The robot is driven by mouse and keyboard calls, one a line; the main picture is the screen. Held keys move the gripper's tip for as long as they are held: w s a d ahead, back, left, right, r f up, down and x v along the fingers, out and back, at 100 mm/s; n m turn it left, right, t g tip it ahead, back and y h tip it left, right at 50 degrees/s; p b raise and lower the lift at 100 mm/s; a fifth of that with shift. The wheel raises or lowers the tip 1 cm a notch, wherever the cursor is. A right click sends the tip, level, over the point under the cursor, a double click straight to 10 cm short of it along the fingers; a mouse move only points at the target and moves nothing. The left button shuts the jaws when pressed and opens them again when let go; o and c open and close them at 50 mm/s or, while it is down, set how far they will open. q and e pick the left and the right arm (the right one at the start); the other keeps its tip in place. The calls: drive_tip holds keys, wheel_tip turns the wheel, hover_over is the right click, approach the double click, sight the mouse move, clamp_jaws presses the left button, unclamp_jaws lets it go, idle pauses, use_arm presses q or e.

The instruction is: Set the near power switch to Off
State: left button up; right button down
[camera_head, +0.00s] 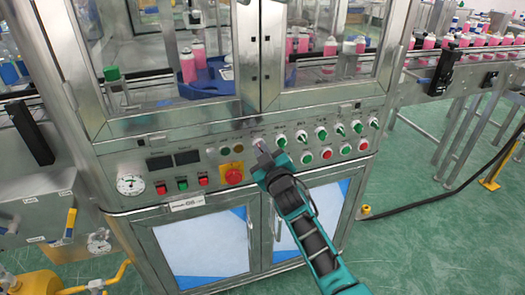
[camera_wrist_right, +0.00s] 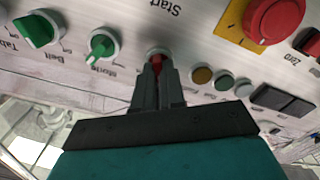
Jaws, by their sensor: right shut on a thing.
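My right gripper (camera_head: 262,152) reaches up to the machine's control panel from the lower right. In the right wrist view its two dark fingers (camera_wrist_right: 157,75) are shut on a small red switch knob (camera_wrist_right: 157,58) in a pale round collar. This knob appears to be the near power switch, but its label cannot be read. The fingers hide most of the knob, so its exact setting cannot be told. In the head view only the top of its collar (camera_head: 258,142) shows past the gripper. My left gripper is not in view.
A red knob on a yellow plate (camera_head: 232,172) is left of the gripper. Several green switches (camera_head: 302,136) and red buttons (camera_head: 308,158) sit close on the right. Glass doors rise above the panel; cabinet doors (camera_head: 215,247) are below. Open floor is at the right.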

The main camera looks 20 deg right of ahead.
idle(0.4)
drive_tip(key=c, duration=1.6)
unclamp_jaws()
drive_tip(key=o, duration=0.4)
drive_tip(key=s+p, duration=0.1)
drive_tip(key=s, duration=1.2)
drive_tip(key=shift+d+p, duration=0.2)
drive_tip(key=shift+p, duration=0.2)
drive_tip(key=shift+f, duration=0.1)
